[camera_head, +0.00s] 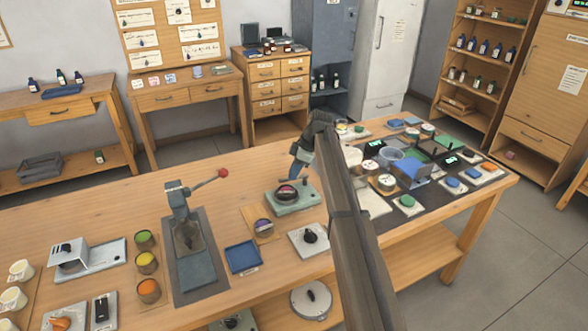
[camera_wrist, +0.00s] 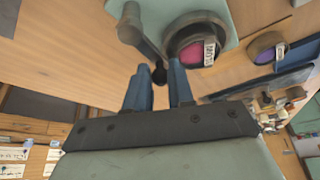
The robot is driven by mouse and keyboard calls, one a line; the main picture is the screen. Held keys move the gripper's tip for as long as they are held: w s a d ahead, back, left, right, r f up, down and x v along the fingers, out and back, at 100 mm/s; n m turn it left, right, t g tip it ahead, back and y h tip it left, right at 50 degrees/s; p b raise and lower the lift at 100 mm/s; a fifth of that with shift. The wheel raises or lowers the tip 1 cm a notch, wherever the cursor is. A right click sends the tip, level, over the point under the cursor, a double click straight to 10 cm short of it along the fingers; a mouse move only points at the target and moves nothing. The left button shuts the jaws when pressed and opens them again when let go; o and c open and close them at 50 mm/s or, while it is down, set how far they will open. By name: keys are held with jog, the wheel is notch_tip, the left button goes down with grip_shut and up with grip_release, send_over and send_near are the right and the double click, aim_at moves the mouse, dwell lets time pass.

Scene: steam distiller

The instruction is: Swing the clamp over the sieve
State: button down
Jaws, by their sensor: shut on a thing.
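The sieve is a dark round ring with a pink filling and a white label (camera_wrist: 197,47); it sits on a pale teal base (camera_wrist: 232,10). In the head view the sieve (camera_head: 287,193) and its base (camera_head: 297,206) stand near the middle of the table. The clamp (camera_wrist: 144,40) is a dark grey arm with a round pivot on the base and a black knob at its free end. It lies beside the sieve, not across it. My gripper (camera_wrist: 158,72) has its blue fingers around the knob and is shut on it. In the head view my gripper (camera_head: 300,158) partly shows behind my arm.
A second round container with purple contents (camera_wrist: 266,50) stands beside the base. A blue tray (camera_head: 243,257), a grey plate with a black knob (camera_head: 311,240) and a lever press (camera_head: 188,220) stand nearby. Crowded devices fill the table's right end. Bare wood lies left of the base.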

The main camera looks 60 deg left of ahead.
jog(key=shift+w+d+n+h, duration=0.1)
jog(key=shift+d+n+h, duration=0.2)
jog(key=shift+n, duration=0.55)
jog(key=shift+w+d+n+h, duration=0.1)
jog(key=shift+d+n+h, duration=0.2)
jog(key=shift+n, duration=0.5)
jog(key=shift+w+d+n+h, duration=0.1)
jog(key=shift+d+n+h, duration=0.2)
jog(key=shift+n, duration=0.55)
jog(key=c, duration=1)
grip_release()
jog(key=shift+r, duration=0.1)
jog(key=v, duration=1.3)
jog(key=shift+w+r, duration=0.2)
jog(key=shift+w, duration=0.2)
